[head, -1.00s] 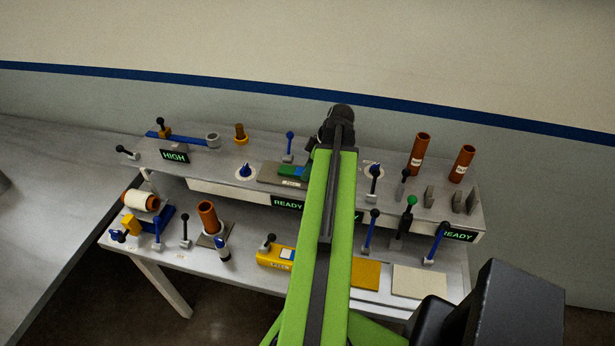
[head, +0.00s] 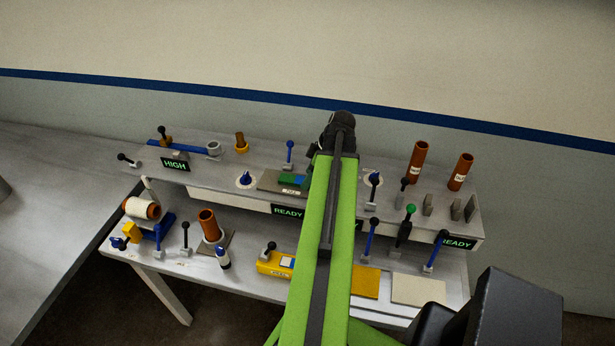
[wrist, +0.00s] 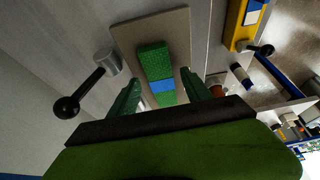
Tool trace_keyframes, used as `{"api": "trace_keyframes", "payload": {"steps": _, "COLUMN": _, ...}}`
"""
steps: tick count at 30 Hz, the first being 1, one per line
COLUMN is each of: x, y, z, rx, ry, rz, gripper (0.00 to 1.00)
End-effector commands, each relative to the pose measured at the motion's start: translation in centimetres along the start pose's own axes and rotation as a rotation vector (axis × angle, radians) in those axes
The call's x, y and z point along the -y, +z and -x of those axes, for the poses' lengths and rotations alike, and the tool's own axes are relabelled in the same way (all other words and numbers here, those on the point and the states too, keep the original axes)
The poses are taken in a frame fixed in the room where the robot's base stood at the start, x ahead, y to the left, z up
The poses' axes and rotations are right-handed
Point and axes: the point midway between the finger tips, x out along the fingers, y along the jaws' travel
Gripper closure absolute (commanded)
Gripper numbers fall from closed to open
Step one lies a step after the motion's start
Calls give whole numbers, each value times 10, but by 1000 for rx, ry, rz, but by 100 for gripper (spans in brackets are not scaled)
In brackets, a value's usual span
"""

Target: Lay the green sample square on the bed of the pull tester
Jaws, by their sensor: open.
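The green sample square (wrist: 152,60) lies flat on a grey-tan plate (wrist: 124,38), with a blue band (wrist: 162,86) across it near my side. In the head view, the green piece (head: 287,180) lies on the same plate (head: 267,181), which carries a small label that seems to read PULL and appears to be the pull tester's bed. My gripper (wrist: 162,88) is open. Its two green fingers stand either side of the piece's near end, with gaps visible. In the head view my arm hides the plate's right end and most of my gripper.
A black-knobbed lever (wrist: 85,92) stands left of the plate in the wrist view. A blue lever (head: 289,152) stands behind it and a blue dial (head: 246,179) to its left. A yellow box (head: 274,264) sits on the lower shelf. Orange tubes (head: 418,162) stand at right.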

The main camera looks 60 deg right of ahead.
Motion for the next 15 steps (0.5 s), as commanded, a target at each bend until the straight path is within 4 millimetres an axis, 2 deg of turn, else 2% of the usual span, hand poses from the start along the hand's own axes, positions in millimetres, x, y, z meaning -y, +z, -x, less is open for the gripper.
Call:
{"api": "trace_keyframes", "payload": {"steps": 1, "x": 0, "y": -3, "z": 15, "rx": 0, "ry": 0, "rz": -1, "gripper": 43}}
{"api": "trace_keyframes", "payload": {"steps": 9, "x": 0, "y": -5, "z": 80, "rx": 0, "ry": 1, "rz": -2, "gripper": 43}}
{"api": "trace_keyframes", "payload": {"steps": 12, "x": 0, "y": -4, "z": 100, "rx": 0, "ry": 1, "rz": -1, "gripper": 43}}
{"api": "trace_keyframes", "payload": {"steps": 15, "x": 0, "y": -3, "z": 110, "rx": 0, "ry": 1, "rz": -1, "gripper": 43}}
